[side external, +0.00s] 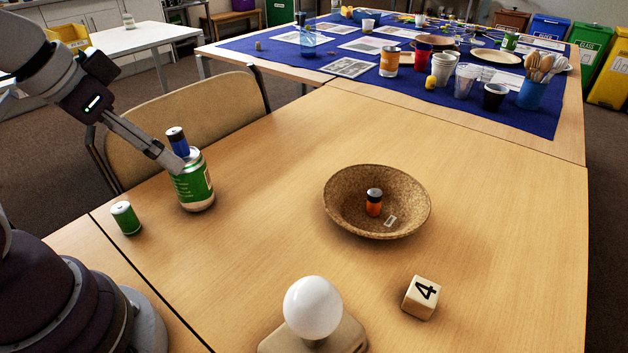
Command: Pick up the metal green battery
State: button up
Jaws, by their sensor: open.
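The green battery (125,218) stands upright on the table at the left, with a silvery top and green body. My gripper (174,163) is open, above and to the right of the green battery and apart from it. The fingertips are at the upper left side of a green can (195,182) and overlap it in the picture. I cannot tell whether they touch it. A blue battery (178,142) shows upright at the can's top, close to the fingertips. Its lower end is partly hidden, and I cannot tell exactly what it rests on.
A woven bowl (408,188) holds an orange and black battery (374,203) and a small pale tag. A white bulb on a base (313,308) and a numbered cube (421,298) stand at the front. A chair (190,120) is behind the table.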

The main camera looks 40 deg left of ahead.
jog(key=m+g+y, duration=0.4)
jog(key=m+g, duration=0.2)
jog(key=m, duration=1.2)
send_near(122, 211)
notch_tip(122, 211, down, 3)
jog(key=x, duration=0.2)
jog(key=a+x, duration=0.1)
jog(key=x, duration=0.1)
jog(key=shift+y, duration=0.3)
jog(key=x, duration=0.6)
jog(key=shift+w+a+r, duration=0.1)
jog(key=shift+a, duration=0.3)
jog(key=shift+c, duration=0.3)
grip_shut()
